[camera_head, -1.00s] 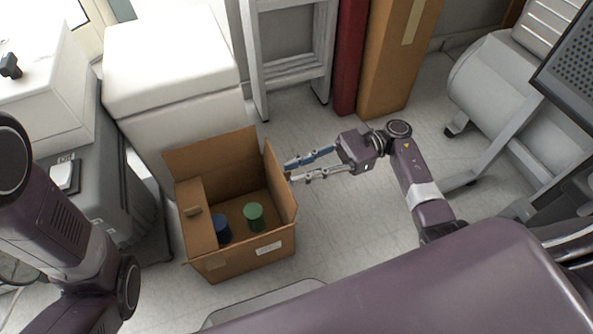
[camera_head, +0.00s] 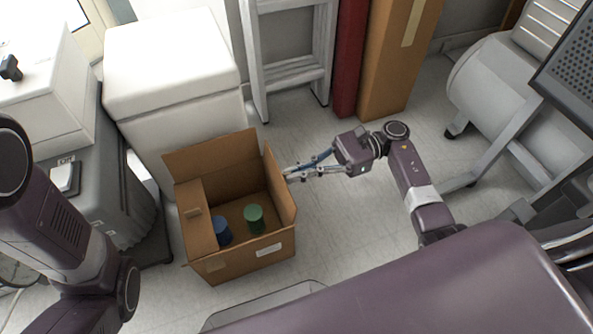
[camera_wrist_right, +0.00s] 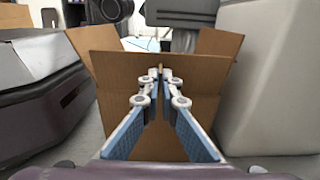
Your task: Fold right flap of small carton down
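The small carton (camera_head: 245,258) is an open brown cardboard box on the floor. Its right flap (camera_head: 280,183) stands up, leaning slightly outward; in the right wrist view it is the broad panel (camera_wrist_right: 115,72) ahead. The left flap (camera_head: 197,214) lies inward over the opening, and the back flap (camera_head: 212,156) stands up. A blue can (camera_head: 222,231) and a green can (camera_head: 254,218) are inside. My right gripper (camera_head: 288,174) is beside the right flap's outer face, its fingertips drawn together, at or very near the cardboard; contact is unclear. My left gripper is out of view.
A white bin (camera_head: 172,65) stands behind the carton and a grey cabinet (camera_head: 110,205) at its left. A ladder (camera_head: 287,82) and a tall carton (camera_head: 398,60) stand at the back. The floor right of the carton is clear.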

